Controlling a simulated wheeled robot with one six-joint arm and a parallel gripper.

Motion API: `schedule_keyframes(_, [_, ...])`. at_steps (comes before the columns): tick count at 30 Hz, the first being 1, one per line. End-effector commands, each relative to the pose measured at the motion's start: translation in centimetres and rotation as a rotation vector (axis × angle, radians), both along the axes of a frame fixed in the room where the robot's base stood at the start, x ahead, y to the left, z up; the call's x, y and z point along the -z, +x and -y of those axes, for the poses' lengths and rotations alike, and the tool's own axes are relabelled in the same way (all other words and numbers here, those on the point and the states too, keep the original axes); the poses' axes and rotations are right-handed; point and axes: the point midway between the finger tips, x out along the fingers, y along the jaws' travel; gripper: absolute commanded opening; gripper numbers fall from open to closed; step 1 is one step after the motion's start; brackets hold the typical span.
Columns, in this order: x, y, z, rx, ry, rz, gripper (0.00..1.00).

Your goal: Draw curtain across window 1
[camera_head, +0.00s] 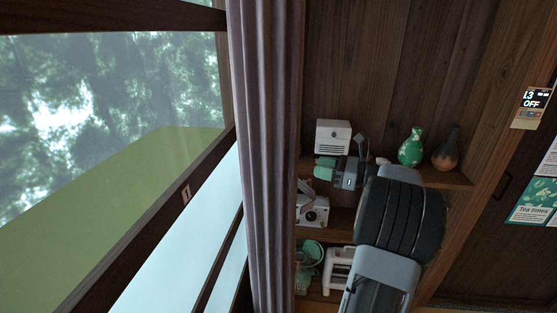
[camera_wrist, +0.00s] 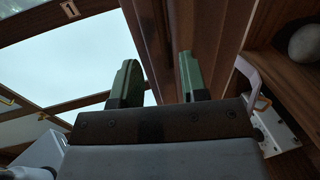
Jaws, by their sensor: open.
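The curtain (camera_head: 264,150) is a greyish-mauve cloth hanging in narrow folds, bunched at the right side of window 1 (camera_head: 110,90). A small plate marked 1 (camera_head: 186,194) is on the window frame; it also shows in the wrist view (camera_wrist: 69,10). The glass is mostly uncovered. My gripper (camera_head: 342,157) is to the right of the curtain in the head view, apart from it in the picture. In the wrist view my gripper (camera_wrist: 158,82) is open, with two green fingers and nothing held. Brown upright folds between and behind them appear to be the curtain, but depth is unclear.
A wooden shelf (camera_head: 455,179) behind my arm holds a white box (camera_head: 332,137), a green vase (camera_head: 411,147), a brown vase (camera_head: 446,150) and appliances. A small display panel (camera_head: 532,107) and posters (camera_head: 535,200) are at the right.

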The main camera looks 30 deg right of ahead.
Motion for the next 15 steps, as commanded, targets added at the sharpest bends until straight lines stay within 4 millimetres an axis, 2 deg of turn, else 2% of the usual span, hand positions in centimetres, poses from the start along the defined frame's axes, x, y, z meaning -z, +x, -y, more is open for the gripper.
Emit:
schedule_keyframes(5, [-0.1, 1.5, -1.5, -0.005, 0.012, -0.013, 0.40])
schedule_keyframes(15, [-0.1, 6.4, -5.9, -0.005, 0.009, -0.015, 0.40])
